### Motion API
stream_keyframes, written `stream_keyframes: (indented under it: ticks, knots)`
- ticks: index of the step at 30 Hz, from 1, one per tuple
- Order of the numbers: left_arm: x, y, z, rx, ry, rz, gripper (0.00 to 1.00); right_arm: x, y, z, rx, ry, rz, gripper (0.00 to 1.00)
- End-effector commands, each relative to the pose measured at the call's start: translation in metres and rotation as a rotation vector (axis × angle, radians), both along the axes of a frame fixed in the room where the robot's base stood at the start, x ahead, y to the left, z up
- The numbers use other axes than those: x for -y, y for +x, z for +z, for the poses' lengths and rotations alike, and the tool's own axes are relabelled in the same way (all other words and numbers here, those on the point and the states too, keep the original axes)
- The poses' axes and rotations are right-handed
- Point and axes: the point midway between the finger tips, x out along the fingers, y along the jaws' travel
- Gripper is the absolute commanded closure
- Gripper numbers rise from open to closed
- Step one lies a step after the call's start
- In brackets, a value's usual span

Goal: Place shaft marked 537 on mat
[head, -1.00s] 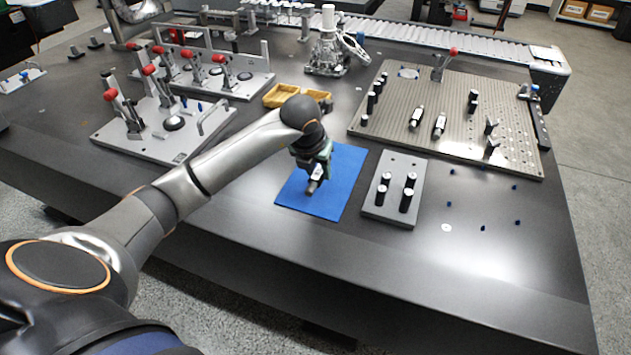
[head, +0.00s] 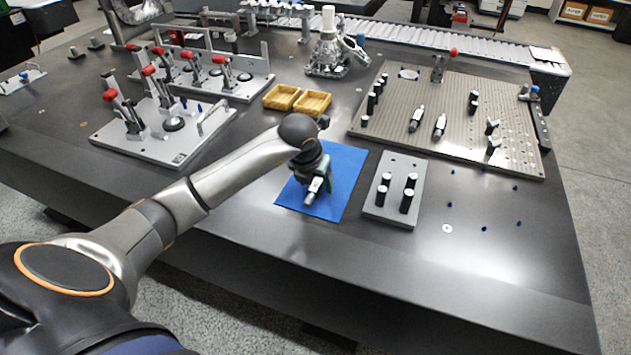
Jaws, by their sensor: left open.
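The blue mat (head: 345,168) lies flat near the front edge of the dark table. My left gripper (head: 316,184) is over the mat's left part, pointing down, with its jaws open. A short silver shaft (head: 312,194) shows at the fingertips, over the mat. Its upper end is hidden by the gripper, and I cannot tell whether it fully rests on the mat. Any number on it is too small to read. My right gripper is not in view.
A grey block with several upright black pins (head: 376,209) stands right of the mat. Yellow bins (head: 312,103) sit behind it. A perforated plate with shafts (head: 460,88) is at the back right. A clamp fixture (head: 150,148) is at the left. The front table strip is clear.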

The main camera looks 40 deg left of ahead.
Motion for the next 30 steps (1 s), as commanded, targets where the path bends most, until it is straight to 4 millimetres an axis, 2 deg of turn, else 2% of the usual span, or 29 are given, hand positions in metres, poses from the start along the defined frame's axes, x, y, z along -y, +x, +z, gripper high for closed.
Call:
stream_keyframes:
  ticks: [8,21,25,30]
  knots:
    - [0.0,-0.001,0.008,0.003,0.0,0.0,0.31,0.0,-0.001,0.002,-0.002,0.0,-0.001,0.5]
    - [0.007,-0.033,0.088,0.004,0.002,-0.001,0.31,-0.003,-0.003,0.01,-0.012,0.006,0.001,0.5]
    - [0.01,-0.04,0.104,0.004,0.0,0.0,0.31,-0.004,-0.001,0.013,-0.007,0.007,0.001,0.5]
    - [0.01,-0.044,0.112,0.001,0.001,0.0,0.31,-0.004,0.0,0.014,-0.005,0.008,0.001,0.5]
